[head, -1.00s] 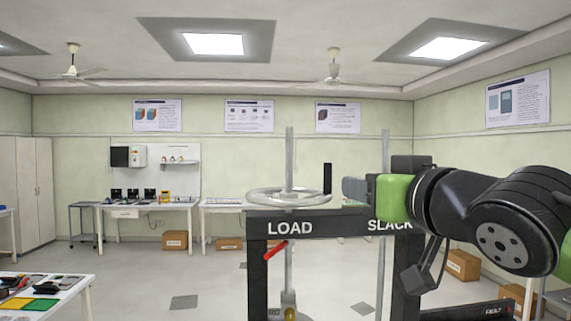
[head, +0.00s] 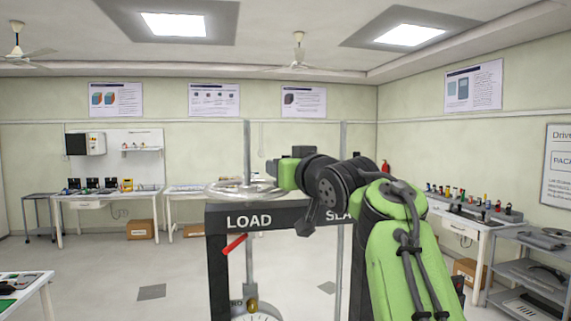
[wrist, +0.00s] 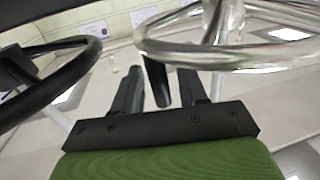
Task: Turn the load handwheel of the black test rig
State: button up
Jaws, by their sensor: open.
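The load handwheel is a silver ring (head: 222,190) lying flat on top of the black test rig (head: 217,240), above the word LOAD. A silver upright rod passes through its middle. My gripper (head: 270,172) is at the wheel's right side. In the wrist view the wheel's rim (wrist: 200,58) crosses the upper right. A black upright handle (wrist: 155,82) stands between the two open fingers of my gripper (wrist: 159,76); I cannot tell whether they touch it. In the head view the handle is hidden by my gripper and arm.
A red lever (head: 234,244) sticks out below the LOAD label. A second metal post (head: 343,145) rises behind my arm. A black ring (wrist: 95,60), unclear what, shows at the left of the wrist view. A table (head: 22,295) stands at lower left; the floor between is clear.

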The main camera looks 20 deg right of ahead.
jog(key=shift+s, duration=0.1)
jog(key=shift+c, duration=0.2)
grip_shut()
jog(key=shift+s+h, duration=0.1)
jog(key=shift+h, duration=0.2)
